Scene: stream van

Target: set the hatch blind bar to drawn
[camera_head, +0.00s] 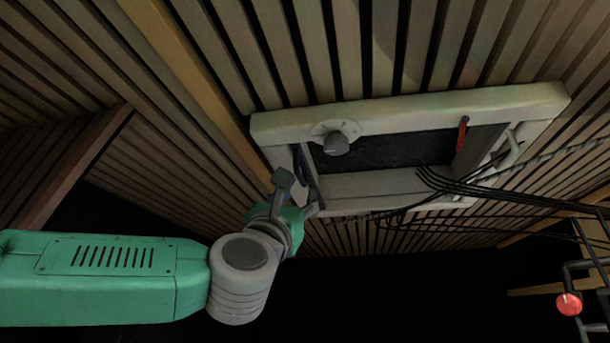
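The hatch is a pale frame (400,112) set in the slatted ceiling, around a dark panel. A pale crossbar (375,184) runs along its lower side; I cannot tell for sure whether this is the blind bar. A dark slim bar (309,170) stands at the hatch's left side. My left gripper (298,194) is at the hatch's lower left corner, close to the dark bar. Its fingers look apart, with nothing clearly held between them. Whether it touches the bar or frame cannot be told. My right gripper is not in view.
A grey round knob (335,143) sits on the frame's upper left, and a red lever (462,134) on its right. Black cables (500,195) hang across the right side. A red knob (568,304) on dark tubing is at lower right.

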